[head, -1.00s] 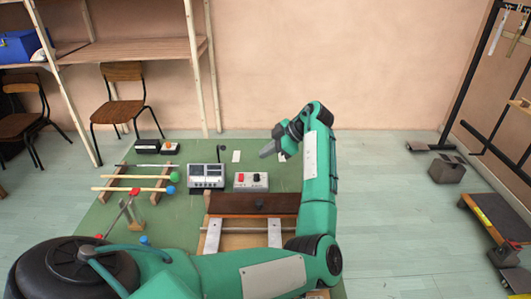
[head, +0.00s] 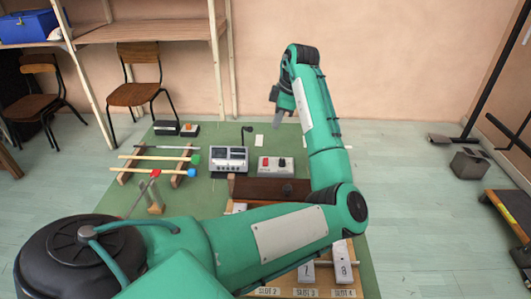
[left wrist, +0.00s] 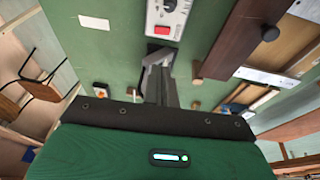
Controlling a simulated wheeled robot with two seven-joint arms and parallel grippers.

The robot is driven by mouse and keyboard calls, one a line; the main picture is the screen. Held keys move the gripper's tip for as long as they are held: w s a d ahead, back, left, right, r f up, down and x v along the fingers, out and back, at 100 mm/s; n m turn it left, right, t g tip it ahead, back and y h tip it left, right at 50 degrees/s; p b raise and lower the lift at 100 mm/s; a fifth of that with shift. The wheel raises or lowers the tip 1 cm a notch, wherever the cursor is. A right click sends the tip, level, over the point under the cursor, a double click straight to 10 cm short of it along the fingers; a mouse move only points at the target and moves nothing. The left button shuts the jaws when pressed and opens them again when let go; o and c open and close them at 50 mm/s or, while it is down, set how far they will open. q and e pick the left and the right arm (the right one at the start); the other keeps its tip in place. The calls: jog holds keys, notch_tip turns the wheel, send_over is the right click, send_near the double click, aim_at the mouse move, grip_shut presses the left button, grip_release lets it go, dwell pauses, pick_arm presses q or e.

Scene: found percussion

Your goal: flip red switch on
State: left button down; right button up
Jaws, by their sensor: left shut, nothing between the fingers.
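The red switch (head: 265,161) sits on the left part of a small light-grey box (head: 276,170) on the green table. In the left wrist view the red switch (left wrist: 161,29) and the grey box (left wrist: 170,14) show at the top, beyond the fingertips. My left gripper (head: 277,119) is raised at the back of the table, fingers pointing down, apart from the box. Its fingers (left wrist: 158,62) are shut and empty in the left wrist view. The switch's on or off position is too small to tell. My right gripper is not in view.
A grey meter-like device (head: 229,158) stands left of the box. Mallets with coloured heads (head: 193,159) lie on a wooden rack further left. A dark brown wooden block (head: 258,190) is just in front of the box. A white card (head: 259,141) lies behind it.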

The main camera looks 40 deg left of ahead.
pick_arm(q)
jog(key=shift+f, duration=0.1)
send_near(264, 159)
jog(key=x, duration=0.5)
jog(key=shift+s+f, duration=0.15)
jog(key=shift+s, duration=0.05)
jog(key=shift+w+f, duration=0.1)
jog(key=shift+f, duration=0.5)
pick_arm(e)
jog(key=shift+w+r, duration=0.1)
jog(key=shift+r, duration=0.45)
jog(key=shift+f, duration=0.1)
pick_arm(q)
jog(key=shift+a, duration=0.15)
